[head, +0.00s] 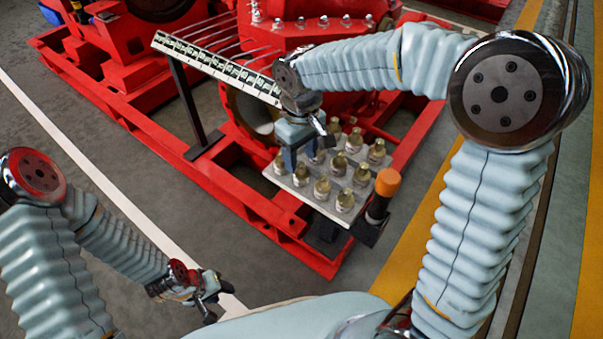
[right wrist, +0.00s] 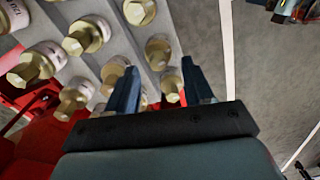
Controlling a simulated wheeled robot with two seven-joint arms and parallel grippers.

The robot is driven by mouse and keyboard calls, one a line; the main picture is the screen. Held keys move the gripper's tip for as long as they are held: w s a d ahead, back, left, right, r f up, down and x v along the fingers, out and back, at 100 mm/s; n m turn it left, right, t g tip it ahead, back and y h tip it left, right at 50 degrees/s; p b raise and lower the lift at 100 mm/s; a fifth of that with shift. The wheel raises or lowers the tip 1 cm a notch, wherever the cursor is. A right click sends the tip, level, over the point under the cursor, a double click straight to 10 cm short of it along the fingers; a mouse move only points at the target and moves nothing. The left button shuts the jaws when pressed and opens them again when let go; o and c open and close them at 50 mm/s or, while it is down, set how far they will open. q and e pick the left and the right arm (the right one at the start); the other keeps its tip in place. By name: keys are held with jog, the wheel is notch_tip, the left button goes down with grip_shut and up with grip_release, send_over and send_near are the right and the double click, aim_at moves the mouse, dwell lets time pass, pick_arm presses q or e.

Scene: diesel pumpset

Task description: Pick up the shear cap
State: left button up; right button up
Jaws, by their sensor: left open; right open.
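Several shear caps, brass-coloured with hex heads on pale labelled bases, stand in rows on a grey tray (head: 319,203). In the right wrist view a shear cap (right wrist: 171,86) shows between the open fingers, with another shear cap (right wrist: 158,52) beyond. I cannot tell whether the fingers touch any cap. My left gripper (head: 218,300) is open and empty, low at the left.
A red pumpset frame (head: 250,205) stands behind and around the tray. A white slotted rack (head: 215,65) with rods is behind my right gripper. An orange-topped cylinder (head: 388,182) stands at the tray's right edge. Grey floor (head: 130,165) is clear at the left.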

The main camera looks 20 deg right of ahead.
aim_at(301, 165)
notch_tip(301, 165, down, 5)
jog(key=shift+d+r+b, duration=0.1)
jog(key=shift+r+b, duration=0.1)
jog(key=shift+b, duration=0.15)
jog(key=c, duration=0.8)
jog(key=shift+r, duration=0.1)
jog(key=shift+r, duration=0.25)
notch_tip(301, 165, up, 2)
jog(key=shift+w+r+p, duration=0.1)
jog(key=shift+r+p, duration=0.1)
jog(key=shift+p, duration=0.15)
jog(key=s+a+r, duration=0.2)
jog(key=a+r, duration=0.1)
jog(key=a, duration=0.1)
jog(key=s+a+r+p, duration=0.1)
jog(key=s+a+r, duration=0.2)
jog(key=a, duration=0.1)
jog(key=s+a+r, duration=0.2)
jog(key=a+r, duration=0.1)
jog(key=r, duration=0.1)
jog(key=shift+s+a, duration=0.3)
jog(key=shift+a, duration=0.1)
